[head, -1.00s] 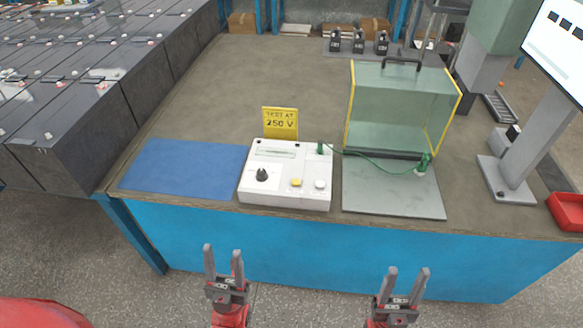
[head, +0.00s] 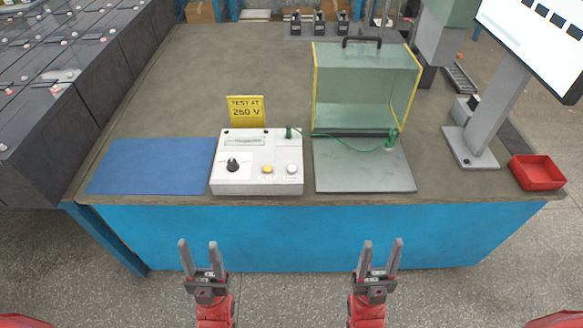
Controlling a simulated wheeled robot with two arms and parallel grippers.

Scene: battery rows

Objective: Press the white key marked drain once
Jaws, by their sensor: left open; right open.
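A white tester box (head: 257,162) stands near the front edge of the bench. On its top are a black knob (head: 232,165), a yellow key (head: 267,169) and a round white key (head: 292,169) at the right. The lettering by the keys is too small to read. My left gripper (head: 198,242) is open and empty, in front of the bench and below its top in the picture. My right gripper (head: 382,242) is open and empty, also in front of the bench, to the right of the box. Neither touches anything.
A blue mat (head: 150,167) lies left of the box. A yellow sign (head: 246,112) reading "TEST AT 250 V" stands behind it. Right are a grey plate (head: 362,178), a clear yellow-edged guard (head: 365,88), a green lead (head: 340,147), a monitor stand (head: 490,120) and a red tray (head: 537,173).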

